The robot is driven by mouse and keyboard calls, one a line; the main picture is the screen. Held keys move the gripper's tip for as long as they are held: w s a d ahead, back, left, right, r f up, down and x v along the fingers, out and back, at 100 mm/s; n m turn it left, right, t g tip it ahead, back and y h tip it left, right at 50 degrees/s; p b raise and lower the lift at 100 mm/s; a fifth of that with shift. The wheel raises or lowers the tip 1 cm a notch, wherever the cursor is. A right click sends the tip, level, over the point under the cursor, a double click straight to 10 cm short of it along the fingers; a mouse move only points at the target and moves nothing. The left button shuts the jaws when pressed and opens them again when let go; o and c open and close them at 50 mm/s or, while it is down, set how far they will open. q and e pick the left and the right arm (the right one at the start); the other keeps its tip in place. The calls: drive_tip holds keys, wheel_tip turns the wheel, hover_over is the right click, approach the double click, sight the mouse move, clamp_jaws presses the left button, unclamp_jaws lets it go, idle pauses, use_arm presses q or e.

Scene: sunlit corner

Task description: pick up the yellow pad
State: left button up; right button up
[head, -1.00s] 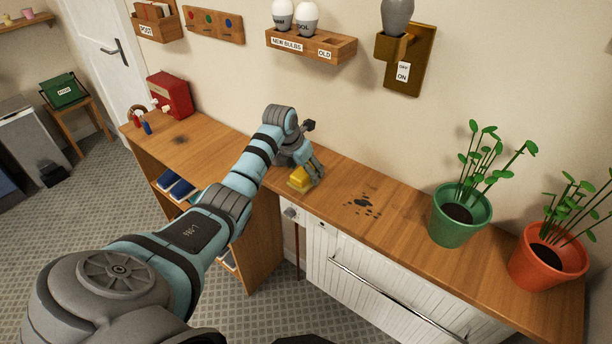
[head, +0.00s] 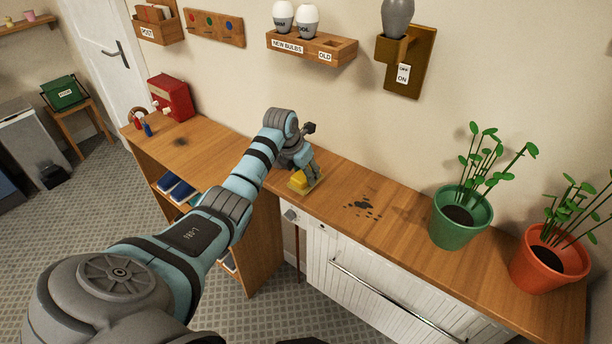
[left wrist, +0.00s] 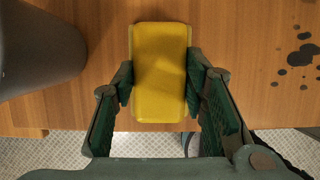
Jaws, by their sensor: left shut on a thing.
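The yellow pad (head: 299,181) is at the counter's front edge, left of the dark spots. A flat olive-tan piece shows around its lower edge. My left gripper (head: 308,177) comes down over it from behind and partly hides it. In the left wrist view the pad (left wrist: 160,72) lies lengthwise between the two fingers of my left gripper (left wrist: 162,80). The fingers touch its two long sides, so the gripper is shut on it. I cannot tell whether the pad is clear of the counter. My right gripper is not in view.
Dark spots (head: 362,207) mark the wooden counter (head: 400,212). A green pot (head: 460,222) and an orange pot (head: 548,262) with plants stand at the right. A red box (head: 171,97) stands at the far left end. The counter between pad and green pot is free of objects.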

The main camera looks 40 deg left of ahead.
use_arm(q)
drive_tip(key=shift+r, duration=0.1)
wheel_tip(320, 180, up, 20)
drive_tip(key=shift+r, duration=0.15)
